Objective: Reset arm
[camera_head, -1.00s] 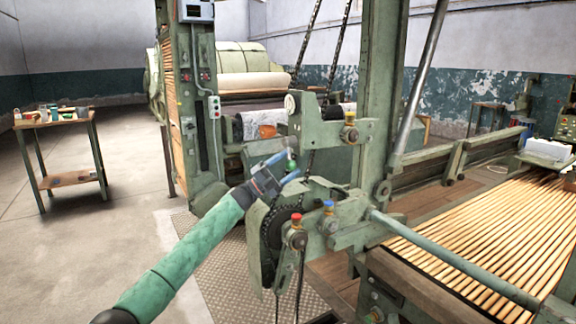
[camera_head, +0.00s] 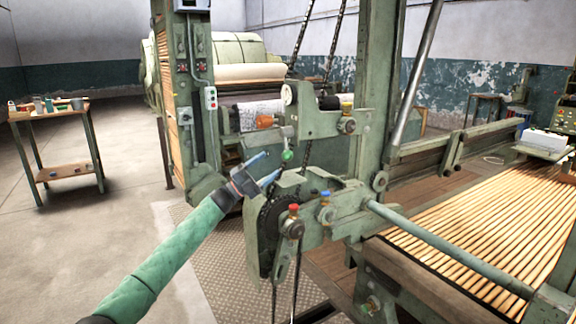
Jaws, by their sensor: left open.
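My left arm, in a green sleeve, reaches in from the lower left of the head view. My left gripper (camera_head: 266,168) is open and empty, with its blue fingers pointing up and right. It is beside a small lever with a green knob (camera_head: 287,155) on the green machine frame (camera_head: 322,122). The knob shows just past the fingertips; the fingers do not close on it. I cannot tell whether they touch it. My right gripper is not in view.
A chain wheel (camera_head: 276,225) and red (camera_head: 294,208) and blue (camera_head: 325,198) knobs sit just below and right of the gripper. Wooden slats (camera_head: 490,235) fill the right. A small table (camera_head: 70,175) stands far left, with clear floor (camera_head: 130,180) between.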

